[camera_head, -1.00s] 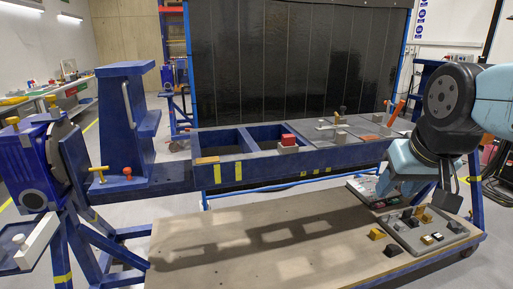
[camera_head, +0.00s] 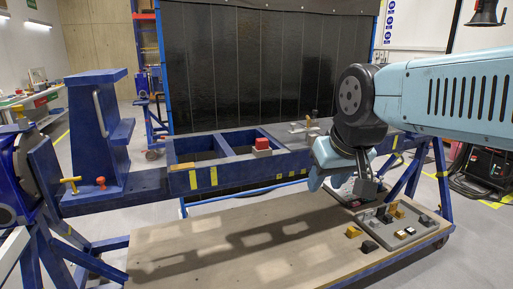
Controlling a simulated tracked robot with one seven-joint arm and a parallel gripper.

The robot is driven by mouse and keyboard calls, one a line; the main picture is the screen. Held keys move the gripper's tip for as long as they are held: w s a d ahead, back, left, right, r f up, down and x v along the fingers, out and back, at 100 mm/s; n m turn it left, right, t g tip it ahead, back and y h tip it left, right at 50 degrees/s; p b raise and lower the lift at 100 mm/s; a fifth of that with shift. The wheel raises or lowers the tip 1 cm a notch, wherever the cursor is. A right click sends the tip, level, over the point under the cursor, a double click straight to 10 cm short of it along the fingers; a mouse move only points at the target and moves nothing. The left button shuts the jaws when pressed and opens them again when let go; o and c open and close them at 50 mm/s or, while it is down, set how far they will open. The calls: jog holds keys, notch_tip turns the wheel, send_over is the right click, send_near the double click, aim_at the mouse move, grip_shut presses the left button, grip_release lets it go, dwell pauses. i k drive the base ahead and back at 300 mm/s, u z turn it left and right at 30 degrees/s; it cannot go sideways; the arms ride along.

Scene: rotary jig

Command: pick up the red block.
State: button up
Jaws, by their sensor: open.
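The red block (camera_head: 262,143) sits on top of a grey block (camera_head: 261,152) on the blue beam of the jig, at the edge of an open compartment. My gripper (camera_head: 368,192) hangs at the right of the head view, in front of the beam and lower than the red block, well apart from it. It points down over the back of the grey tray of small parts. It holds nothing that I can see; its fingertips are small and partly lost against the dark parts behind.
The blue jig beam (camera_head: 205,182) spans the middle, with clamps on its right part. A blue upright bracket (camera_head: 92,130) stands at left. A wooden platform (camera_head: 215,250) lies below, mostly clear. A grey parts tray (camera_head: 420,232) with several small blocks lies at right.

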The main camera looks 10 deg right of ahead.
aim_at(264, 143)
jog(key=u, duration=0.05)
jog(key=i, duration=0.95)
jog(key=z, duration=0.1)
